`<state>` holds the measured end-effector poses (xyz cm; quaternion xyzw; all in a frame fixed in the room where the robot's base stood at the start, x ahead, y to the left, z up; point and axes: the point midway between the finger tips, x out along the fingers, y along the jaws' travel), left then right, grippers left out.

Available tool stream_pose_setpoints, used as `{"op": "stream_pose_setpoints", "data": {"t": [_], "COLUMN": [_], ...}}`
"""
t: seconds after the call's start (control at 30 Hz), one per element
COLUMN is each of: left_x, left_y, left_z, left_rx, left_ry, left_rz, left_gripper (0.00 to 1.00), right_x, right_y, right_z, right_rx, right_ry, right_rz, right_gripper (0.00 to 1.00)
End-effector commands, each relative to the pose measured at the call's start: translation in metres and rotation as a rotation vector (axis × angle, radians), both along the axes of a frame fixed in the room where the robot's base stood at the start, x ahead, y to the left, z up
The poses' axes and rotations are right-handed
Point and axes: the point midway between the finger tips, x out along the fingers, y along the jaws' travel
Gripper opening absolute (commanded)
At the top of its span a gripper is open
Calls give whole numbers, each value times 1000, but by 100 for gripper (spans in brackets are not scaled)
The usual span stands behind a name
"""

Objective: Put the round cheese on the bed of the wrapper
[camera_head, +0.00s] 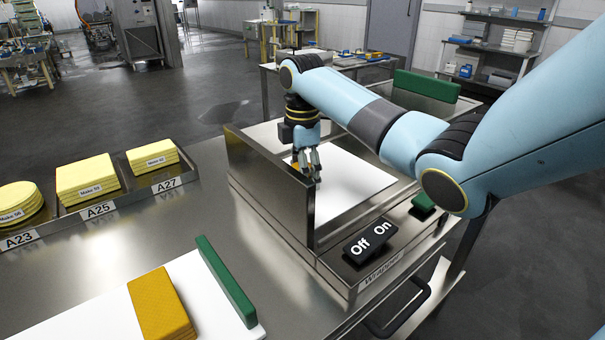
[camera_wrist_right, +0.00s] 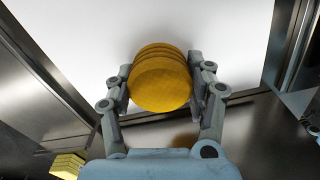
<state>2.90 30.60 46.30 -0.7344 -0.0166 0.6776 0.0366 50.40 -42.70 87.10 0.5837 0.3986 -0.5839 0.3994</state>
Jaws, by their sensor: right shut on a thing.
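The round cheese (camera_wrist_right: 160,85) is orange-yellow and ridged, and sits between the fingers of my right gripper (camera_wrist_right: 163,88) in the right wrist view. My right gripper (camera_head: 309,166) is shut on it and points down inside the wrapper (camera_head: 268,190). In the head view only a sliver of the cheese (camera_head: 294,160) shows beside the fingers. The white bed (camera_head: 352,184) of the wrapper lies below; the bed also fills the back of the wrist view (camera_wrist_right: 230,30). I cannot tell whether the cheese touches it. My left gripper is not in view.
A metal wall (camera_head: 262,183) stands along the wrapper's left side, close to my gripper. The Off/On switch (camera_head: 370,241) is at its front. A rectangular cheese (camera_head: 161,305) lies on a white board with a green bar (camera_head: 226,282). Labelled trays of yellow cheeses (camera_head: 87,180) stand at left.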

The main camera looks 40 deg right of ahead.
Motion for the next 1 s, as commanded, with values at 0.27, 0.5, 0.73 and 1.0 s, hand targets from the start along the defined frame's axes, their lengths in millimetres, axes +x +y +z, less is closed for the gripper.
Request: {"op": "stream_pose_setpoints", "data": {"t": [0.27,0.5,0.73,1.0], "left_x": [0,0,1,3], "left_y": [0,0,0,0], "left_z": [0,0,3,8], "left_rx": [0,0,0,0], "left_ry": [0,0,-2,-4], "left_rz": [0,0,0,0], "left_gripper": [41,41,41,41], "right_x": [0,0,1,1], "right_y": [0,0,0,0], "right_z": [-2,-2,19,80], "right_rx": [0,0,0,-1], "right_ry": [0,0,-3,-4], "right_rz": [0,0,1,1], "right_gripper": [76,78,78,78]}}
